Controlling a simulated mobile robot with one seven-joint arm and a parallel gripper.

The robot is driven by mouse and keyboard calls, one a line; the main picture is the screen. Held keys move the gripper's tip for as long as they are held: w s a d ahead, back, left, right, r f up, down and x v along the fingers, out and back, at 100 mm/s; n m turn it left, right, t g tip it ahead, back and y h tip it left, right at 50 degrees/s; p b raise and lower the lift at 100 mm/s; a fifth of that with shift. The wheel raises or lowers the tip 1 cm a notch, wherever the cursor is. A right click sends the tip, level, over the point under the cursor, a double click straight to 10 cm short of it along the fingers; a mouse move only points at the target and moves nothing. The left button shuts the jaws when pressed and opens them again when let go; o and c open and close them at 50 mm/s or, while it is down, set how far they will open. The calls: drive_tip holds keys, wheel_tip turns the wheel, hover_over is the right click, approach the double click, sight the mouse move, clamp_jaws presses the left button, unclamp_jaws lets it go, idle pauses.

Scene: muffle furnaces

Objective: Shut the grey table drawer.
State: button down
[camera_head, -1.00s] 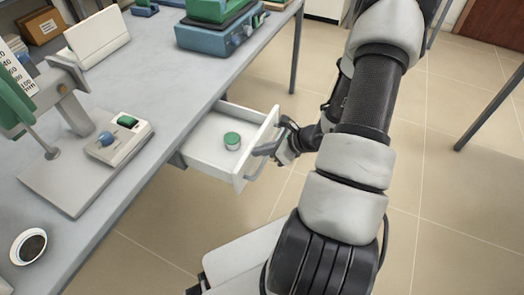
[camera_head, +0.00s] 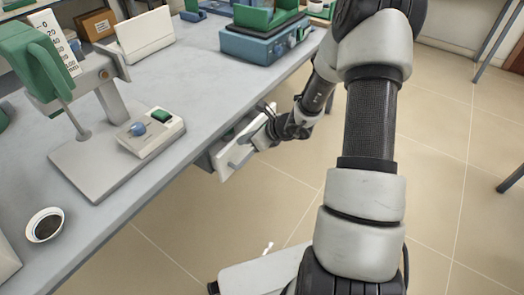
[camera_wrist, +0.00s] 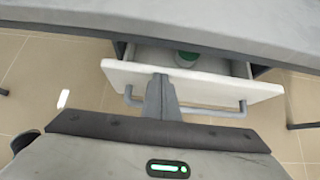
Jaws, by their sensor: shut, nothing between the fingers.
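The grey table drawer (camera_head: 228,163) hangs under the edge of the grey table (camera_head: 190,72) and is still open by a small gap. In the wrist view its pale front panel (camera_wrist: 215,86) shows, with a grey bar handle (camera_wrist: 215,111) across it. A green round item (camera_wrist: 187,57) lies inside the drawer, partly hidden by the table edge. My gripper (camera_wrist: 161,88) is shut with its fingers at the drawer front, by the handle; it also shows at the drawer front in the head view (camera_head: 268,130). Whether the fingertips touch the panel is hard to tell.
A white switch box (camera_head: 151,131) on a stand base, a small bowl of dark material (camera_head: 45,225) and a blue and green device (camera_head: 262,42) stand on the table.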

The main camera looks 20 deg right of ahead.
sight(235, 138)
drive_tip(key=w+a, duration=0.2)
drive_tip(key=w, duration=0.1)
drive_tip(key=shift+a, duration=0.25)
drive_tip(key=shift+w+a, duration=0.1)
drive_tip(key=shift+w, duration=0.05)
drive_tip(key=shift+w+r, duration=0.1)
drive_tip(key=shift+r, duration=0.05)
